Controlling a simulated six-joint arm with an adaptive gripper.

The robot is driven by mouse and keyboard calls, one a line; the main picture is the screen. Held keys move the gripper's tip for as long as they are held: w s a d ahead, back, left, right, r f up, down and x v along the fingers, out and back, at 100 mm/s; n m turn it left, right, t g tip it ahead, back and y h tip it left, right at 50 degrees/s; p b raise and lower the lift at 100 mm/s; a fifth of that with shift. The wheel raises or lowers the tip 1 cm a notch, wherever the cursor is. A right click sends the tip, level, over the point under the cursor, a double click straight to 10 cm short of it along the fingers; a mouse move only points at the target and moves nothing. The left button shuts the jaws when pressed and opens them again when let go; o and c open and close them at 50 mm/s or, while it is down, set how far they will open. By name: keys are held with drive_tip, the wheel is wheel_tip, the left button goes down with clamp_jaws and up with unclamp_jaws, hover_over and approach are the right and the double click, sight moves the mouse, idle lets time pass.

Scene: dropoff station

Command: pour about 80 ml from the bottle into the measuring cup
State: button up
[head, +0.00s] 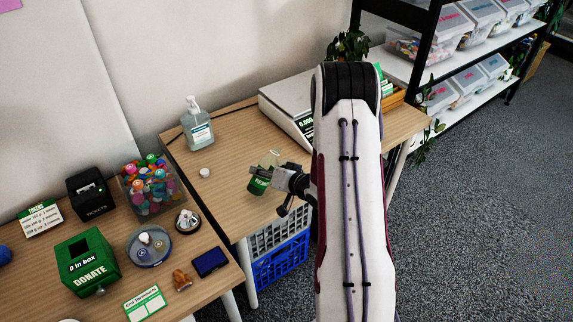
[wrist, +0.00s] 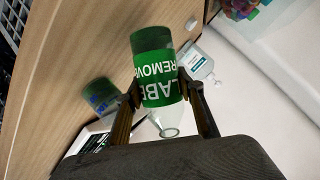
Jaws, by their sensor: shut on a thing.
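The bottle has clear glass, a dark green lower part and a green label reading "LABEL REMOVED". In the wrist view the bottle (wrist: 158,88) is between the two fingers of my gripper (wrist: 165,95), its open mouth towards the camera. In the head view my gripper (head: 264,174) is shut on the bottle (head: 258,185), which looks roughly upright over the desk. I cannot tell whether its base touches the desk. A greenish vessel with blue marks (wrist: 98,93), perhaps the measuring cup, stands beside it in the wrist view. My arm seems to hide it in the head view.
A pump bottle (head: 198,128) stands at the desk's back left, with a small white cap (head: 205,172) in front. A scale (head: 288,112) is behind my arm.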

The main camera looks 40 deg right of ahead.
drive_tip(key=shift+a+r+n+h, duration=0.2)
drive_tip(key=shift+a+n+h, duration=0.15)
drive_tip(key=shift+n+h, duration=0.55)
drive_tip(key=shift+a+n+h, duration=0.1)
drive_tip(key=shift+n+h, duration=0.4)
drive_tip(key=shift+n, duration=0.3)
drive_tip(key=shift+f+n+h, duration=0.1)
drive_tip(key=shift+n+h, duration=0.2)
drive_tip(key=shift+h, duration=0.1)
drive_tip(key=shift+w+n+t, duration=0.1)
drive_tip(key=shift+n+t, duration=0.2)
drive_tip(key=shift+t, duration=0.1)
drive_tip(key=shift+a, duration=0.1)
